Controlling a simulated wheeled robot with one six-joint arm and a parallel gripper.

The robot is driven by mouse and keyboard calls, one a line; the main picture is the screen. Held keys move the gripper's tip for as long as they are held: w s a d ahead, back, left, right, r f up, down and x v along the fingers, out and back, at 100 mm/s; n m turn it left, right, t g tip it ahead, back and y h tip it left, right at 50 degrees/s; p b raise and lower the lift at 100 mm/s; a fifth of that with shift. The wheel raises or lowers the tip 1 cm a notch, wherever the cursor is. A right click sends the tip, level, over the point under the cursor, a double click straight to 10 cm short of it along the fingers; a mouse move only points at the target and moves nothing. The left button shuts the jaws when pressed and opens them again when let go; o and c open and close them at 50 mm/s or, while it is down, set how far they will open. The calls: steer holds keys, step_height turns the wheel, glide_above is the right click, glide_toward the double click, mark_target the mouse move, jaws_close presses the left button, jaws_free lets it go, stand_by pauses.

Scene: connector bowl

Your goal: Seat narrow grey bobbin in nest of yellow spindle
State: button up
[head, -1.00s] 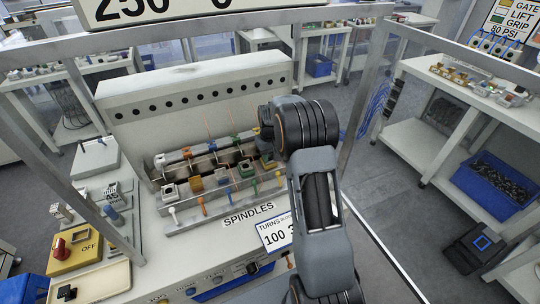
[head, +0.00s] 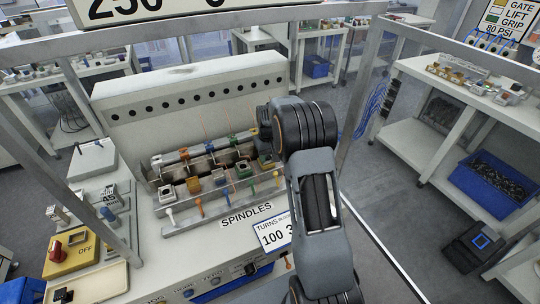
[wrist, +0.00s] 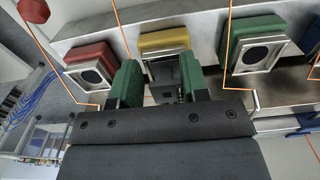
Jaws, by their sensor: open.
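In the wrist view my gripper (wrist: 159,82) has two green-padded fingers, apart, one on each side of a narrow grey piece (wrist: 164,69), which looks like the grey bobbin. This piece is in front of the yellow block (wrist: 164,41), the nest of the yellow spindle. The fingers and the gripper body hide its lower part, so I cannot tell how deep it sits or whether the fingers touch it. In the head view my arm covers the fingers and that end of the spindle rows.
A red nest (wrist: 90,55) is left of the yellow one; a green nest (wrist: 257,45) is on its right. Thin orange wires (wrist: 226,45) run close by the fingers. In the head view the machine's upright panel (head: 190,95) rises behind the spindle rows.

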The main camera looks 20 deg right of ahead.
steer(key=shift+s+a+f, duration=0.25)
steer(key=shift+a+f, duration=0.1)
steer(key=shift+f, duration=0.35)
steer(key=shift+r+p, duration=0.45)
steer(key=shift+r, duration=0.05)
step_height(320, 180, up, 12)
steer(key=s+a+r+t, duration=0.2)
steer(key=s+a+r, duration=0.45)
steer(key=s, duration=0.45)
steer(key=s+a+f+t, duration=0.1)
steer(key=s+a, duration=0.1)
steer(key=s, duration=0.5)
steer(key=s+a+f, duration=0.2)
steer(key=s, duration=0.4)
steer(key=shift+s+a+f+t, duration=0.3)
steer(key=shift+s+a+t, duration=0.1)
